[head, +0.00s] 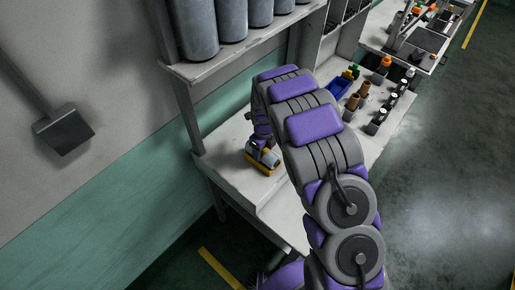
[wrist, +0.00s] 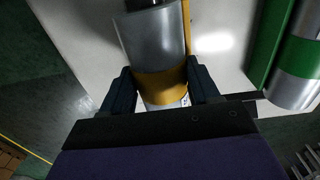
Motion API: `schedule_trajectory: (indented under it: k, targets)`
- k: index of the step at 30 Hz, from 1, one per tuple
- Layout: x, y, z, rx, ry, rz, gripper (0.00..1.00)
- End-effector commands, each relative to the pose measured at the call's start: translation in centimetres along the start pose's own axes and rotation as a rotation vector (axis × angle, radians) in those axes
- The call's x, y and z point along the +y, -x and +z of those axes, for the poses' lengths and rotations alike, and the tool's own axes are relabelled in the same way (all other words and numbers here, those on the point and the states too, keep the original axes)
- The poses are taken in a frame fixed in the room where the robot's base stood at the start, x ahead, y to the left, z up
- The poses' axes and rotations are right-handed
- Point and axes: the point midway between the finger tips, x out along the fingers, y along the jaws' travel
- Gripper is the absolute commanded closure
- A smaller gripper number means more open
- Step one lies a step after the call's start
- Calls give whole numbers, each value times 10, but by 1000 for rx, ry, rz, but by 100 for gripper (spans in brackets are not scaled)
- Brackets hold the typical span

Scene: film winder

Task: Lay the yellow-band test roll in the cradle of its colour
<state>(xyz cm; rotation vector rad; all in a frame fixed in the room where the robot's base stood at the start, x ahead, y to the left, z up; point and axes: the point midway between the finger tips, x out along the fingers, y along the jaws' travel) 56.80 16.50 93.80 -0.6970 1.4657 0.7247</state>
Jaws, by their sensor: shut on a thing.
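The yellow-band test roll is a silver cylinder (wrist: 152,42) with a yellow band (wrist: 160,87). My gripper (wrist: 160,75) is shut on it around the band, one finger on each side. A yellow strip (wrist: 187,18), perhaps an edge of the yellow cradle, shows just right of the roll. In the head view my gripper (head: 262,147) is low over the near end of the white bench, at a yellow piece (head: 261,163) with grey on top. I cannot tell whether the roll rests in the cradle or hangs just above it.
In the wrist view a green cradle (wrist: 267,42) and a silver roll with a green band (wrist: 300,58) are at the right. The bench (head: 228,168) also bears a blue bin (head: 340,87) and several small items. Large grey cylinders (head: 196,28) stand on a shelf above.

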Motion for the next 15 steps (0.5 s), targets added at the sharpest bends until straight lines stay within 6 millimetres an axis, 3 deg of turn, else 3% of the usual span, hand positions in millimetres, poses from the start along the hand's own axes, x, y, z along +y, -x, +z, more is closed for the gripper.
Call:
schedule_trajectory:
  k: [15]
  targets:
    - [-2, 0, 1, 8, -1, -12, 80]
